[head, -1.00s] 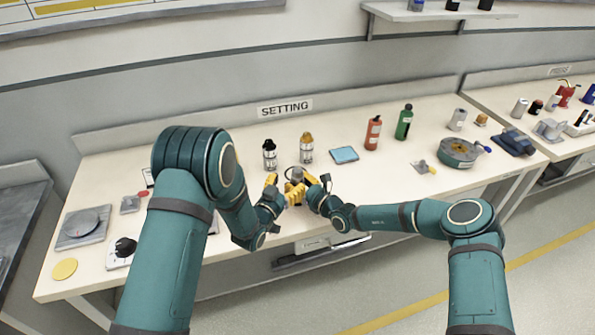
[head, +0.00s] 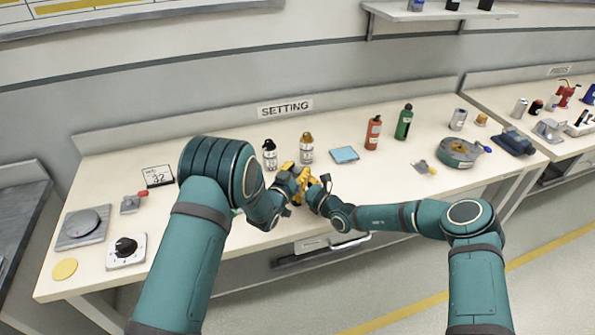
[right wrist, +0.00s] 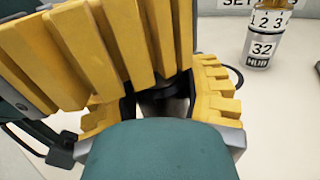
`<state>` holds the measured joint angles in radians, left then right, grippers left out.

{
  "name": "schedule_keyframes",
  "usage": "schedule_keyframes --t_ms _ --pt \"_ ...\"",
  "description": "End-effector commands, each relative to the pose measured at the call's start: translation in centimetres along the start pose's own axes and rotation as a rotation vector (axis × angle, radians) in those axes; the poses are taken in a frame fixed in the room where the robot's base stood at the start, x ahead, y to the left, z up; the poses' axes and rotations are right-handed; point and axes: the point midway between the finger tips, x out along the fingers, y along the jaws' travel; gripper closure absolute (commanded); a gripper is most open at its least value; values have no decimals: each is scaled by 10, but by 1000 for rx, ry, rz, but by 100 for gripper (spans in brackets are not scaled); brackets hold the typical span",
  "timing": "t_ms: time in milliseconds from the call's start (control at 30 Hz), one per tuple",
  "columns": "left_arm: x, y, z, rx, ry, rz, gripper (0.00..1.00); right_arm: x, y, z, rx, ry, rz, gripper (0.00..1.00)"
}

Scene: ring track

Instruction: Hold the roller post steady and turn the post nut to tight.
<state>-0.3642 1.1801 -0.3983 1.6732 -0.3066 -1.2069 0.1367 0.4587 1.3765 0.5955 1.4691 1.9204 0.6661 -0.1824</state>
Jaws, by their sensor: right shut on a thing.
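My left gripper (head: 289,171) is at the bench's front middle, its yellow fingers up against my right gripper (head: 304,184). In the right wrist view the left gripper's large yellow fingers (right wrist: 105,45) cross over the top of the work. My right gripper (right wrist: 158,108) is shut around a dark, upright piece (right wrist: 165,93), which I take to be the roller post. Only a small dark and grey part of it shows between the fingers. The post nut is hidden behind the left gripper's fingers, and I cannot tell whether those are closed on it.
Behind the grippers stand a black-capped bottle (head: 270,155) and an orange-capped bottle (head: 306,148). A blue pad (head: 344,154) and a red bottle (head: 373,132) are to the right. A dial box (head: 126,250) and a scale (head: 83,228) are at left. The bench between is mostly clear.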

Motion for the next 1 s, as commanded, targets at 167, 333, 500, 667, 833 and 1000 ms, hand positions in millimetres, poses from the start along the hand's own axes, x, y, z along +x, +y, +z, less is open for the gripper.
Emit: schedule_keyframes --t_ms 167,333,500,667,833,1000 --pt "0 0 0 0 0 -1 100 0 0 0 0 0 -1 94" --pt "0 -1 0 0 0 11 100 0 0 0 0 0 -1 94" --pt "0 -2 0 -2 1 66 100 0 0 0 0 0 -1 94" --pt "0 -3 0 -3 2 165 100 0 0 0 0 0 -1 94" --pt "0 -3 0 -1 3 314 100 0 0 0 0 0 0 94" --pt "1 -4 0 0 5 474 100 0 0 0 1 0 0 94"
